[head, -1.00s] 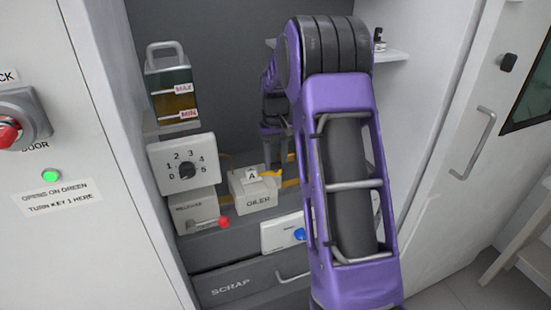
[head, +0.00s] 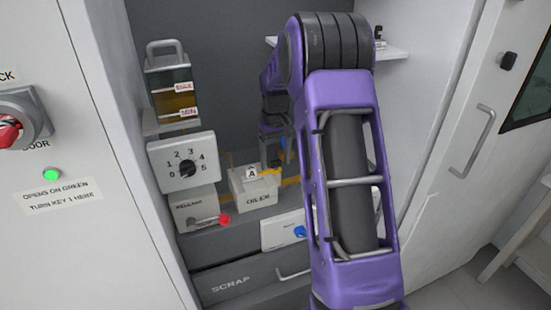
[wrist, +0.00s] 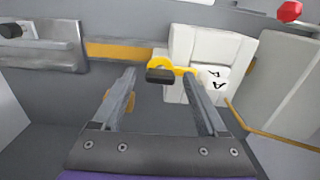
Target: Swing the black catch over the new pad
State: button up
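A white oiler block (head: 256,195) stands on the grey bench; a smaller white piece (wrist: 205,85) lettered A sits against it. A yellow curved piece (wrist: 172,65) reaches out from its side; it also shows in the head view (head: 270,171). A short black block, which looks like the black catch (wrist: 160,76), lies at the yellow piece's outer end, beside the white piece and not over it. My gripper (wrist: 158,72) is open, its two fingers apart and empty, with the black block showing between the fingertips. I cannot tell whether they touch it. My arm hides much of this area in the head view.
A dial box (head: 182,162), an oil reservoir (head: 172,92) and a red-knobbed lever (head: 224,219) stand left of the oiler. A white panel with a blue knob (head: 299,232) is in front. A grey block with a black knob (wrist: 12,30) shows in the wrist view.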

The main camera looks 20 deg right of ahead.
aim_at(275, 161)
notch_tip(275, 161, up, 17)
jog(key=shift+r+p, duration=0.2)
jog(key=shift+p, duration=0.15)
dwell(0.3)
dwell(0.4)
